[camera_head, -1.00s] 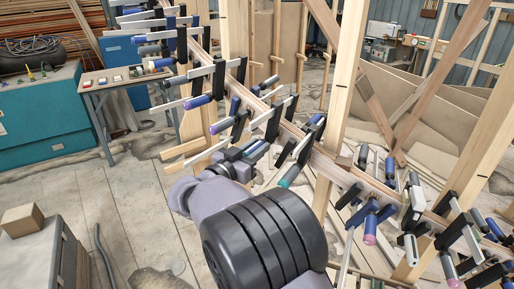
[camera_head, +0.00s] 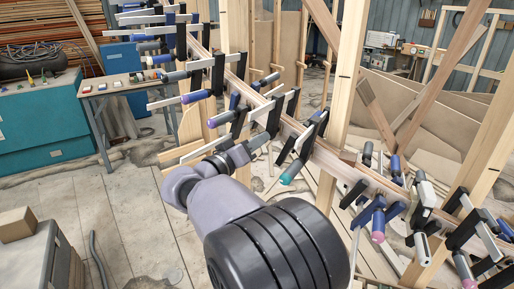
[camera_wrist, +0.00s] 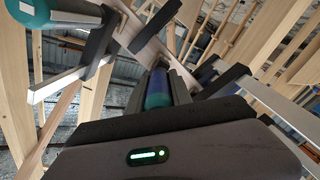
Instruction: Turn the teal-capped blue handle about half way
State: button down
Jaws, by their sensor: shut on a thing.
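My gripper (camera_head: 256,143) reaches up to the row of clamps on the curved wooden stringer. The handle's end cap is hidden by the gripper body. In the head view my gripper covers most of this handle. Another blue handle with a teal end (camera_head: 289,175) hangs just right of my gripper, apart from it.
Clamps with dark jaws and pale bars crowd both sides, including a purple-ended handle (camera_head: 220,119) and a pink-ended one (camera_head: 378,232). Wooden posts (camera_head: 347,90) stand behind. A teal cabinet (camera_head: 45,125) and small table (camera_head: 128,84) are at left. The floor at lower left is mostly open.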

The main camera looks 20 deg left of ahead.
jog(key=n, duration=0.5)
jog(key=shift+n, duration=0.3)
jog(key=shift+f+n+p, duration=0.1)
jog(key=shift+n+p, duration=0.45)
jog(key=shift+n, duration=1.75)
jog(key=c, duration=1.1)
grip_release()
jog(key=shift+c, duration=0.2)
jog(key=p+v, duration=0.3)
jog(key=v, duration=1.4)
jog(key=shift+s, duration=0.25)
jog(key=shift+a, duration=0.1)
